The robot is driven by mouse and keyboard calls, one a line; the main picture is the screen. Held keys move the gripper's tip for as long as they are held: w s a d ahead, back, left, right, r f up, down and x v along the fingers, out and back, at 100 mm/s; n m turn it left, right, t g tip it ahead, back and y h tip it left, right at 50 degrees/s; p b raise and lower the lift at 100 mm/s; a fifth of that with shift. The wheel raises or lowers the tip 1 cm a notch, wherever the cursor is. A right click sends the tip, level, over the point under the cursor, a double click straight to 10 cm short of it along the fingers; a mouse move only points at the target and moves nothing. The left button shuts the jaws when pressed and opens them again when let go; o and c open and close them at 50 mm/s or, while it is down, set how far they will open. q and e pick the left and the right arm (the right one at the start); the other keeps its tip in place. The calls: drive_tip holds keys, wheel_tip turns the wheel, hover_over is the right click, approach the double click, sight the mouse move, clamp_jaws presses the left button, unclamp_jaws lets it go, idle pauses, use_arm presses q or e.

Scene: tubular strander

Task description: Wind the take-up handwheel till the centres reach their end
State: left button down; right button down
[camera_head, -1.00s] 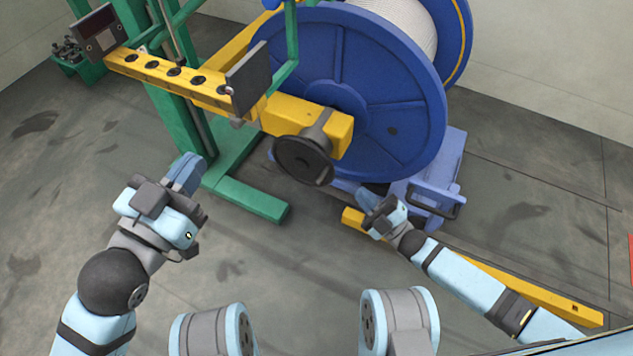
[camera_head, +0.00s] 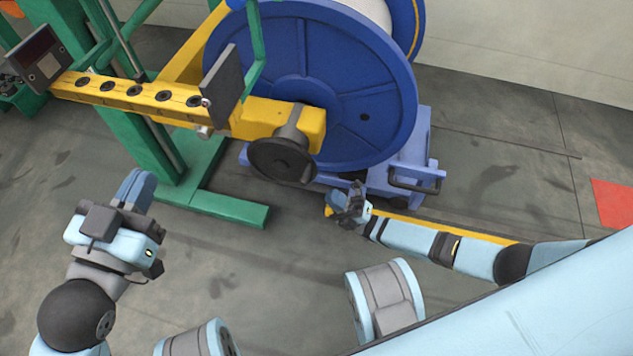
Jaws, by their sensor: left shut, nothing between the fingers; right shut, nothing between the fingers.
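The take-up handwheel (camera_head: 282,160) is a dark grey disc on the end of the yellow beam (camera_head: 262,120), in front of the blue reel (camera_head: 340,75). My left gripper (camera_head: 137,188) is shut and empty, left of the handwheel and well apart from it, near the green frame's foot. My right gripper (camera_head: 340,198) is shut and empty, just below and right of the handwheel, apart from it in the picture. The centre gripping the reel is mostly hidden behind the beam and handwheel.
The green frame (camera_head: 215,205) has a foot reaching across the floor between my grippers. A blue trolley (camera_head: 410,165) with a dark handle stands under the reel. A red floor patch (camera_head: 612,202) is at far right.

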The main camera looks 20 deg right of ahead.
use_arm(q)
drive_tip(key=shift+w+a+m+b, duration=0.1)
drive_tip(key=shift+w+m+b, duration=0.05)
drive_tip(key=shift+m+b, duration=0.2)
use_arm(e)
drive_tip(key=x, duration=0.6)
drive_tip(key=shift+a, duration=0.2)
use_arm(q)
drive_tip(key=shift+r, duration=0.15)
use_arm(e)
drive_tip(key=shift+w+r, duration=0.1)
drive_tip(key=shift+r, duration=0.15)
